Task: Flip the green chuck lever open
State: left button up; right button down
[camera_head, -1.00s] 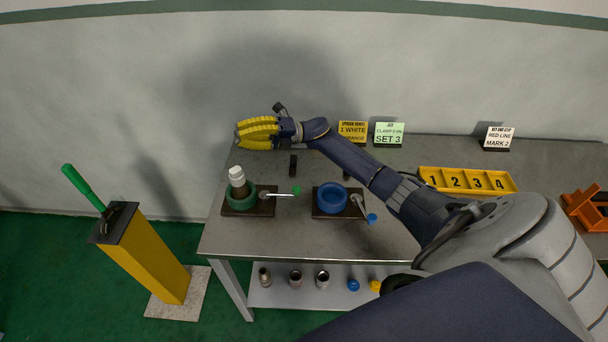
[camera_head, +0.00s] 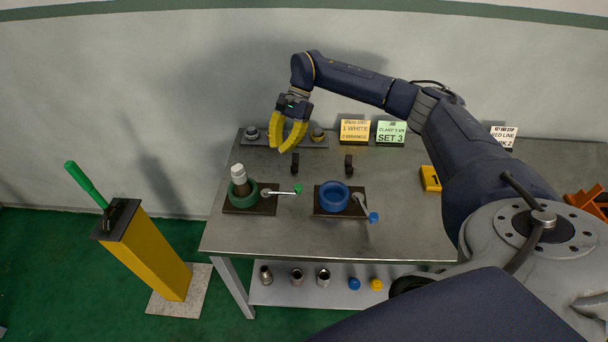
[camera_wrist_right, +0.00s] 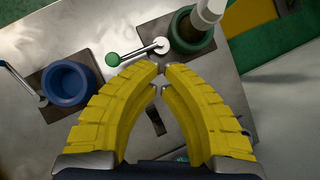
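The green chuck (camera_head: 243,191) sits on a dark base plate at the left of the table, with a white-topped pipe (camera_head: 239,179) standing in it. Its lever, a silver rod with a green knob (camera_head: 298,189), points right toward the blue chuck; the knob also shows in the right wrist view (camera_wrist_right: 113,59). My right gripper (camera_head: 284,149) hangs behind the lever, pointing down and apart from it. Its yellow fingertips (camera_wrist_right: 161,69) come together and hold nothing. My left gripper is not in view.
The blue chuck (camera_head: 334,195) with its blue-knobbed lever (camera_head: 373,217) stands to the right. Two small black stands (camera_head: 348,163) are behind the chucks. A back rack (camera_head: 258,143) and sign cards (camera_head: 390,133) line the wall side. The table front is clear.

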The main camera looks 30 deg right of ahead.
jog(key=s+d+n+h, duration=0.1)
jog(key=d+n+h, duration=0.2)
jog(key=d, duration=0.5)
jog(key=shift+d+r+h, duration=0.35)
jog(key=shift+r+h, duration=0.05)
jog(key=shift+r, duration=0.05)
jog(key=x, duration=1)
jog(key=shift+a+r, duration=0.1)
jog(key=shift+s+a+f, duration=0.2)
jog(key=shift+s+a, duration=0.5)
jog(key=shift+s+a+f, duration=0.15)
jog(key=shift+s+a, duration=0.5)
jog(key=shift+a, duration=0.1)
jog(key=shift+s+a, duration=0.1)
jog(key=shift+s, duration=0.3)
